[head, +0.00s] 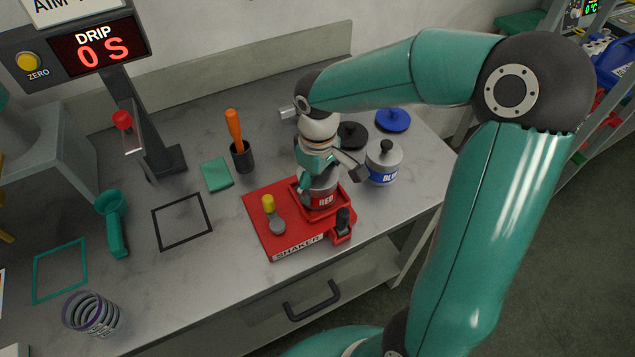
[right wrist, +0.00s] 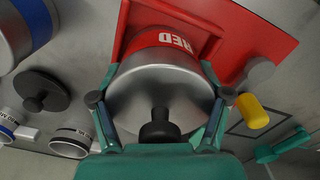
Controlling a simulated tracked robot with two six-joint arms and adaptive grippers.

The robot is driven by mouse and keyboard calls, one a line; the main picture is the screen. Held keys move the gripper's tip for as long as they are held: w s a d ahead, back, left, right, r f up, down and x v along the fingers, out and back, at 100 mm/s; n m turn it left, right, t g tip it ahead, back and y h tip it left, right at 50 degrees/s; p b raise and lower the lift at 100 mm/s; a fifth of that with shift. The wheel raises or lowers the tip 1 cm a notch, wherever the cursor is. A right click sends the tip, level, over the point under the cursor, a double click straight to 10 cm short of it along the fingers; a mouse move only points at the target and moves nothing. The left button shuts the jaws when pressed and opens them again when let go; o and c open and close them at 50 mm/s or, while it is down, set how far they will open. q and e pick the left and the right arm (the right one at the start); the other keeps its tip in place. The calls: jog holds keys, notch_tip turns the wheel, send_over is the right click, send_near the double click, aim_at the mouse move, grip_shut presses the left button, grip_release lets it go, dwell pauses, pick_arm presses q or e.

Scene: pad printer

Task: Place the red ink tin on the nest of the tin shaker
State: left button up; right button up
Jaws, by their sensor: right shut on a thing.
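The red ink tin (head: 324,200), silver with a red label, sits upright at the nest (head: 301,193), a red raised square frame on the red tin shaker (head: 268,234). I cannot tell whether its base rests fully on the nest floor. My right gripper (head: 320,176) comes down from above and is shut on the tin. In the right wrist view the fingers (right wrist: 155,115) hold both sides of the silver tin (right wrist: 160,80), with its black lid knob between them. My left gripper is not in view.
A blue-labelled tin (head: 383,162) stands right of the shaker. Black (head: 352,135) and blue (head: 393,120) lids lie behind. A cup with an orange-handled tool (head: 241,155) stands behind left.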

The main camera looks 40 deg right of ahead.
jog(key=o, duration=1.7)
notch_tip(320, 180, up, 12)
jog(key=shift+r+p, duration=0.1)
jog(key=shift+p, duration=0.55)
